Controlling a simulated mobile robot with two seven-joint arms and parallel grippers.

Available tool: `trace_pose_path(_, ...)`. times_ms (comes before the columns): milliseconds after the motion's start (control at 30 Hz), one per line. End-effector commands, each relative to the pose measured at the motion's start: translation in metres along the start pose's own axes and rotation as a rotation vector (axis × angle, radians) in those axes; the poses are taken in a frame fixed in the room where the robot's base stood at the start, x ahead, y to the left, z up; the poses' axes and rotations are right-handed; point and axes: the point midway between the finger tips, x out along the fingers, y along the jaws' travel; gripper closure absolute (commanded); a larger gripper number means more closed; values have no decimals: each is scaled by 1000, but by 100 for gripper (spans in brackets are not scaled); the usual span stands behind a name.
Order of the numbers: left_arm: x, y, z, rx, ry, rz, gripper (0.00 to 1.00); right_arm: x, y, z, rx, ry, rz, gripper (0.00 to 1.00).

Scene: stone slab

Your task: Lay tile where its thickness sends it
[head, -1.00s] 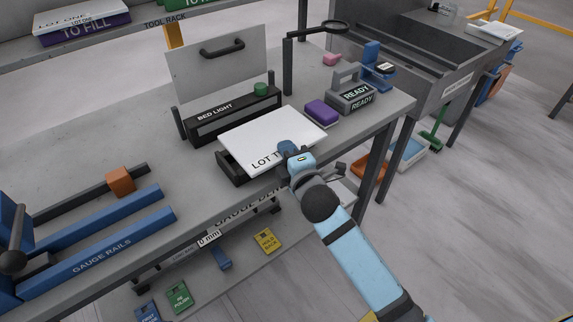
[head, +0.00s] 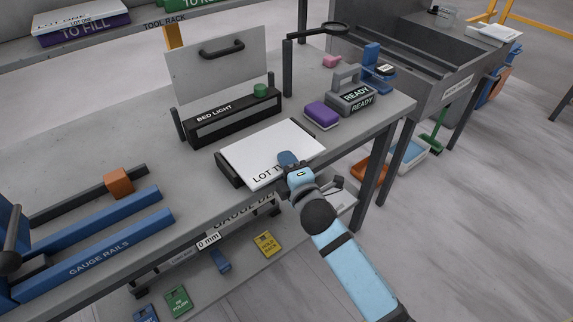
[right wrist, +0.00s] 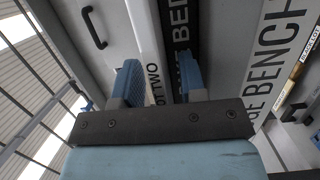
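The white tile (head: 270,150), marked "LOT T…" in the head view, lies on a low black bed (head: 228,170) on the bench. It also shows edge-on in the right wrist view (right wrist: 155,50). My right gripper (head: 288,160) is at the tile's front edge. In the right wrist view its blue fingers (right wrist: 158,85) stand apart, one on each side of the tile's edge. A gap shows between the tile and the right-hand finger. The lower finger is hidden in the head view. My left gripper is out of view.
Behind the tile stand the bed light (head: 235,118) and an upright grey panel (head: 218,65). A purple block (head: 322,115) and a grey "READY" carrier (head: 350,95) are to the right. Gauge rails (head: 100,255) with an orange block (head: 118,181) are left. Coloured tags (head: 267,243) sit below.

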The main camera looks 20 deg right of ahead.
Motion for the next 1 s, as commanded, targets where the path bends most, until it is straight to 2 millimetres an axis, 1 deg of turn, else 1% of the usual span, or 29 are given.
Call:
trace_pose_path(133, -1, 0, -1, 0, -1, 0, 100, 0, 4, 0, 0, 0, 1, 62)
trace_pose_path(233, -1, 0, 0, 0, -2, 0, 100, -10, 2, 0, 0, 0, -2, 62)
trace_pose_path(367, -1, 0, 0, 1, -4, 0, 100, -35, 2, 0, -1, 0, -3, 62)
trace_pose_path(500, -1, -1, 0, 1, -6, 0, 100, -67, 2, 0, 0, -1, -3, 62)
trace_pose_path(600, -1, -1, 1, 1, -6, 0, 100, -87, 2, 0, 1, -1, -3, 62)
trace_pose_path(733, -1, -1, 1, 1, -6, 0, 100, -106, 2, 0, 1, -1, -1, 62)
trace_pose_path(867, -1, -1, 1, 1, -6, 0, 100, -117, 2, 0, 5, -1, -3, 62)
trace_pose_path(933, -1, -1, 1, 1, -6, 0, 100, -123, -5, 1, 58, -1, -24, 62)
trace_pose_path(967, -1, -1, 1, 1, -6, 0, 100, -127, -11, 1, 108, -2, -44, 62)
trace_pose_path(1000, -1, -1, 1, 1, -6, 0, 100, -134, -23, 2, 199, -5, -82, 62)
